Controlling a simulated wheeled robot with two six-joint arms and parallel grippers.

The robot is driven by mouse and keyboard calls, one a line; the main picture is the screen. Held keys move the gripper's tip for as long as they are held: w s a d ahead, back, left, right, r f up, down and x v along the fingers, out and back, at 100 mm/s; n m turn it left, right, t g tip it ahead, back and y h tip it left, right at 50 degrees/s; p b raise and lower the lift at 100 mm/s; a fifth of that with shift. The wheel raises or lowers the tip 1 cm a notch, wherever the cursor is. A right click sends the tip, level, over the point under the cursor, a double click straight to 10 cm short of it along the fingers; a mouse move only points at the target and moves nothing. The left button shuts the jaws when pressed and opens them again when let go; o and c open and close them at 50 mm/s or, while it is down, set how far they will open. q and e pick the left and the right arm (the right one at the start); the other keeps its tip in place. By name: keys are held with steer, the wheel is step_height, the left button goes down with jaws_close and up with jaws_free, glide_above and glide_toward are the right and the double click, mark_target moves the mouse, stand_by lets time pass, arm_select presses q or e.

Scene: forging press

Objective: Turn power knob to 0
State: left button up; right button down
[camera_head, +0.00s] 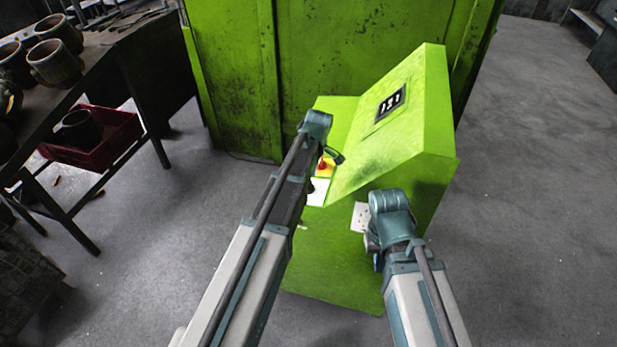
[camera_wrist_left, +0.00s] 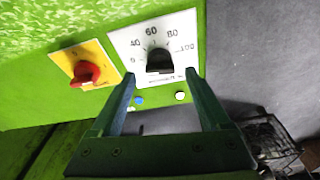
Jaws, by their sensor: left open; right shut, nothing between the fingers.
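The power knob (camera_wrist_left: 159,61) is black and sits on a white dial plate (camera_wrist_left: 122,42) with numbers up to 100. Its pointer direction is too small to tell. In the head view the dial plate (camera_head: 318,192) shows partly beside my left arm, and the knob is hidden. My left gripper (camera_wrist_left: 158,84) is open, its fingertips at the lower edge of the plate, one on each side of the knob. Whether they touch it cannot be told. In the head view it is mostly hidden by its wrist. My right gripper (camera_head: 371,243) is shut and empty in front of the green console.
A red switch (camera_wrist_left: 86,73) on a yellow plate sits left of the dial; blue (camera_wrist_left: 139,100) and white (camera_wrist_left: 180,96) buttons lie below it. The green console (camera_head: 340,262) has a display (camera_head: 391,103). A table with pots (camera_head: 55,62) stands at left. Floor at right is clear.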

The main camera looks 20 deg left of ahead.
mark_target(313, 191)
arm_select(q)
step_height(313, 191, up, 12)
steer(key=d+p, duration=0.1)
steer(key=p, duration=1)
steer(key=shift+s+d, duration=0.25)
steer(key=shift+s, duration=0.1)
steer(key=s+d+m, duration=0.5)
steer(key=s+m, duration=0.4)
steer(key=s, duration=0.3)
steer(key=s+d+m, duration=0.6)
steer(key=s+m, duration=0.4)
steer(key=s, duration=0.1)
steer(key=shift+s+m+g, duration=0.3)
steer(key=shift+s+g, duration=0.05)
steer(key=shift+g, duration=0.05)
